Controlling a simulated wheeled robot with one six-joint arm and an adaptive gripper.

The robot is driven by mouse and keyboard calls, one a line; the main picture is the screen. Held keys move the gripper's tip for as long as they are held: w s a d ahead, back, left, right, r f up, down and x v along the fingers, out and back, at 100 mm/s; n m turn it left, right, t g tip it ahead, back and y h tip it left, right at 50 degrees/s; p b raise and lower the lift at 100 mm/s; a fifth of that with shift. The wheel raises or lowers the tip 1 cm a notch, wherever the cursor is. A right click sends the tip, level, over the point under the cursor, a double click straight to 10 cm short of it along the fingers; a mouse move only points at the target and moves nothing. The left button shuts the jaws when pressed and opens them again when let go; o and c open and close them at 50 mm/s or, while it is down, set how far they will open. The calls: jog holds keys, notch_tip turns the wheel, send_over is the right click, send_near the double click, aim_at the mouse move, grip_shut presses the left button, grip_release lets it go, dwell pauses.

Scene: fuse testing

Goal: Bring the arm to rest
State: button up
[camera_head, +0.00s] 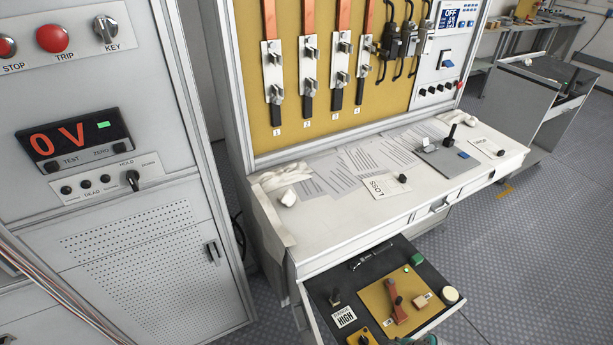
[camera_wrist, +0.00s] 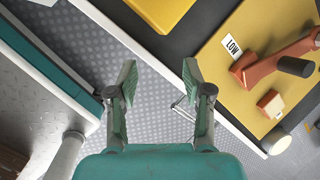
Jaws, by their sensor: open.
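My gripper (camera_wrist: 158,82) is open and empty in the wrist view, with its two teal-grey fingers apart. Between and beyond the fingers I see patterned grey floor and the pale edge of an open drawer. The drawer's yellow plate (camera_wrist: 228,68) lies to the right of the fingers, bearing a copper-coloured piece with a black knob (camera_wrist: 295,67) and a LOW label (camera_wrist: 233,47). In the head view only a little teal of my arm shows at the bottom edge, by the drawer; the fingers cannot be made out there.
The open drawer (camera_head: 312,303) juts out below the white bench (camera_head: 335,222). It holds a HIGH label (camera_head: 344,317) and small parts. A yellow board (camera_head: 290,129) with several switch-like fittings stands behind. A grey cabinet (camera_head: 140,265) reading 0 V is left. Floor (camera_head: 520,250) is clear at right.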

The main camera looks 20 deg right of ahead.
jog(key=s+a+r+n+t+h, duration=0.35)
jog(key=s+a+r+n, duration=0.45)
jog(key=s+a+n, duration=0.3)
jog(key=s+a+r+n+t, duration=0.2)
jog(key=s+r+n, duration=0.2)
jog(key=r, duration=0.6)
jog(key=s+a+r+n+t+y, duration=0.1)
jog(key=s+r+n, duration=0.3)
jog(key=r, duration=0.6)
jog(key=s+a+r+n+t+y, duration=0.1)
jog(key=s+a+r+n+t, duration=0.3)
jog(key=r, duration=0.6)
jog(key=shift+n, duration=0.8)
jog(key=shift+a+r, duration=0.1)
